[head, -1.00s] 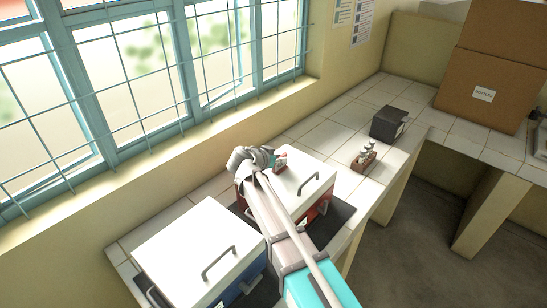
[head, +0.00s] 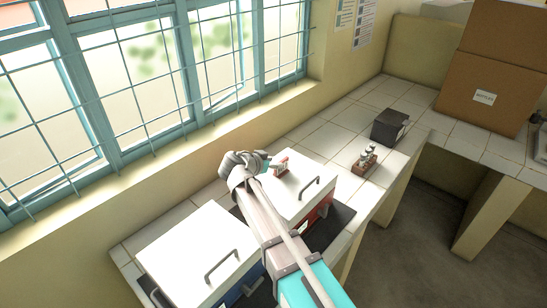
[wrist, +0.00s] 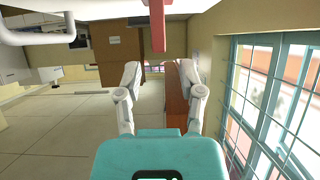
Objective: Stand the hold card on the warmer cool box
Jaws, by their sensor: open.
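The hold card (head: 281,166), a small red upright piece, stands on the white lid of the red cool box (head: 296,193), near its back left corner. In the wrist view, which appears upside down, the card (wrist: 158,25) is at the top centre, apart from the fingers. My gripper (head: 250,162) is left of the card, at the lid's window-side corner. In the wrist view my gripper (wrist: 160,76) is open, with nothing held between its fingers. A blue cool box (head: 200,252) with a white lid is at the near left. Neither box's temperature can be read.
A rack of small bottles (head: 365,161) and a black box (head: 390,126) stand further along the tiled counter (head: 345,115). Large cardboard boxes (head: 487,75) are at the back right. The barred window and wall lie close on the left. Both lids have raised handles.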

